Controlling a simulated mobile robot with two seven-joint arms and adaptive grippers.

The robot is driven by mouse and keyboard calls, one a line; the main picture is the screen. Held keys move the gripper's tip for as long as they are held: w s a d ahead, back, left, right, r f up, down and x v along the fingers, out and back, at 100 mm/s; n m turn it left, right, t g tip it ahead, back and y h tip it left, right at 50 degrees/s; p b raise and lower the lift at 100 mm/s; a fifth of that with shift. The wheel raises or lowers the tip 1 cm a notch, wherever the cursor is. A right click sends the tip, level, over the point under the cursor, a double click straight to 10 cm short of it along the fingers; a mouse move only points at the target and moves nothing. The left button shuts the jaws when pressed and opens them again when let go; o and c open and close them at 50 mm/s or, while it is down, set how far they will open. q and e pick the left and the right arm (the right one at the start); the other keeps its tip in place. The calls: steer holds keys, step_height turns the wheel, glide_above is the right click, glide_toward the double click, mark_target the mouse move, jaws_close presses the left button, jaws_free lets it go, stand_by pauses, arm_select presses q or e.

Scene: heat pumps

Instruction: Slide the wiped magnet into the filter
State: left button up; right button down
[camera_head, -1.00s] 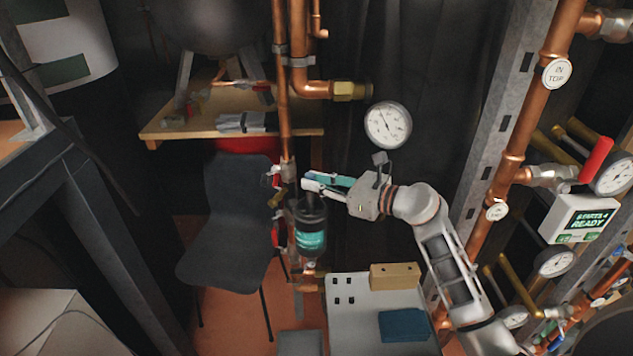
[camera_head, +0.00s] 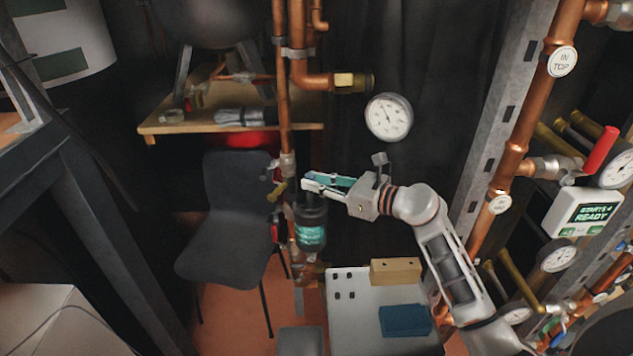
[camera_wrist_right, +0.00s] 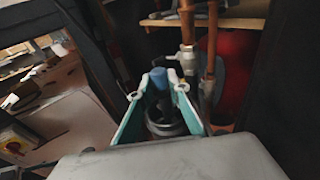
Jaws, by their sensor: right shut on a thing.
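The filter (camera_head: 311,237) hangs on the copper pipework, with a dark top and a teal see-through bowl. My right gripper (camera_head: 309,184) is just above it, coming in from the right. In the right wrist view, its fingertips (camera_wrist_right: 163,86) are shut on a blue-ended piece, which I take to be the magnet (camera_wrist_right: 158,79). The dark round top of the filter (camera_wrist_right: 166,118) shows between the fingers, below the magnet. The magnet's lower part is hidden, so I cannot tell how far it is inside the filter. My left gripper is not in view.
A dark chair (camera_head: 232,215) is to the left.

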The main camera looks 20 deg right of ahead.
mark_target(310, 199)
steer(key=shift+f, duration=0.25)
steer(key=shift+f, duration=0.15)
steer(key=shift+f+b, duration=0.2)
steer(key=shift+b, duration=0.2)
steer(key=shift+f, duration=0.35)
steer(key=shift+f+b, duration=0.25)
steer(key=shift+b, duration=0.15)
steer(key=shift+f, duration=0.35)
steer(key=shift+f+b, duration=0.35)
steer(key=shift+b, duration=0.1)
